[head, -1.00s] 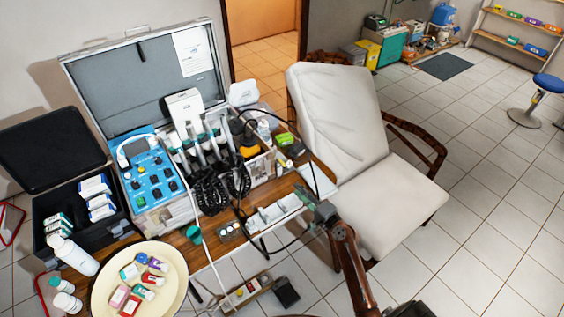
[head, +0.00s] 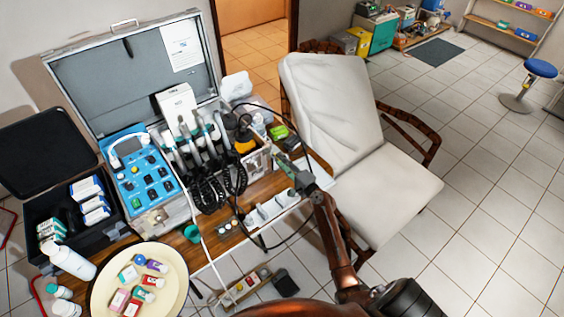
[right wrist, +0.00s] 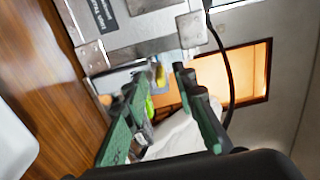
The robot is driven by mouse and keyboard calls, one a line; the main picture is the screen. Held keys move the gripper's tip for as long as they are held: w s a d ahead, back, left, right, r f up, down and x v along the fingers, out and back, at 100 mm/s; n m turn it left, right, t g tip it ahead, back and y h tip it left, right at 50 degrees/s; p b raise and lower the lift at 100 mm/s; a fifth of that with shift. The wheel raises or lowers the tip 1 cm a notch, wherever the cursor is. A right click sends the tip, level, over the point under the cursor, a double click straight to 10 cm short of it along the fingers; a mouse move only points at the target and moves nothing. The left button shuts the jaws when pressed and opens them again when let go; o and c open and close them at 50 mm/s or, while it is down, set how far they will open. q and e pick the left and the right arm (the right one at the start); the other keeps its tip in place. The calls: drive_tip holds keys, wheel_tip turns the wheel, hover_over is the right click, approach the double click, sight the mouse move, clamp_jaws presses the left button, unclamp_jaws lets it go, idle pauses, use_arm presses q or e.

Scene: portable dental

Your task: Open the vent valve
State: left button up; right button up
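The portable dental unit is an open silver metal case (head: 128,82) with a blue control panel (head: 141,178) and several handpieces on black coiled hoses. I cannot make out the vent valve for certain in either view. My right gripper (head: 284,163) is just right of the case's right end, above the table edge. In the right wrist view its green-padded fingers (right wrist: 160,76) are apart with nothing held between them. The metal case (right wrist: 130,38) shows beyond the fingertips there, with a dark label and metal corners. My left gripper is not in view.
A cream chair (head: 345,120) stands right of the wooden table (head: 262,190). A black cable loops near my right gripper. A round tray (head: 102,283) of small boxes, white bottles and an open black case (head: 40,150) are at left. Tiled floor at right is mostly clear.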

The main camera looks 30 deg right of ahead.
drive_tip(key=shift+c, duration=0.2)
clamp_jaws()
idle(0.3)
